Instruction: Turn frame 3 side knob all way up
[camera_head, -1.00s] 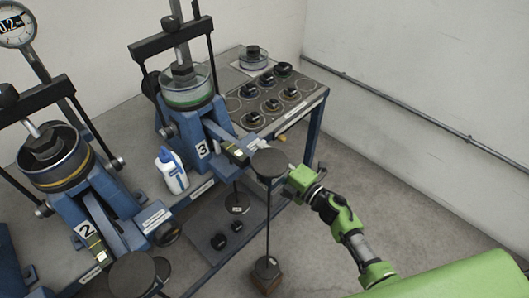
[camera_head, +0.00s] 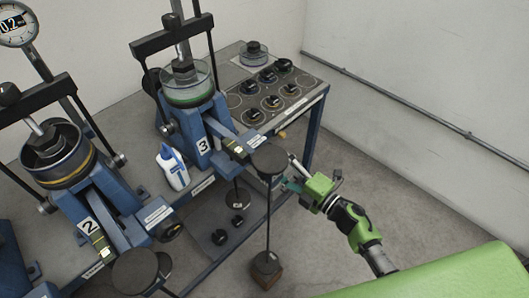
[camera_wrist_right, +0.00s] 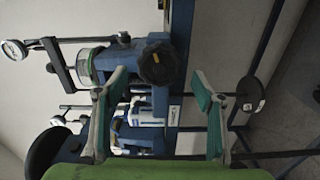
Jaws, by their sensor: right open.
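Frame 3 (camera_head: 203,145) is a blue lever frame with a "3" label and a round clear-walled cell on top. Its dark round side knob (camera_head: 257,141) sits at the near end of the blue beam, by the hanger disc. In the right wrist view the black knob (camera_wrist_right: 158,64) faces me, beyond and between the fingertips. My right gripper (camera_head: 290,172) is open and empty, right of the knob and apart from it. Its two green-padded fingers (camera_wrist_right: 159,78) show spread in the wrist view. My left gripper is not in view.
A black hanger disc (camera_head: 270,158) on a thin rod stands between knob and gripper. Frame 2 (camera_head: 88,226) is at left, with its own side knob (camera_head: 170,232). A white-blue bottle (camera_head: 172,166) stands between the frames. Several round weights lie in a tray (camera_head: 310,94). Floor at right is free.

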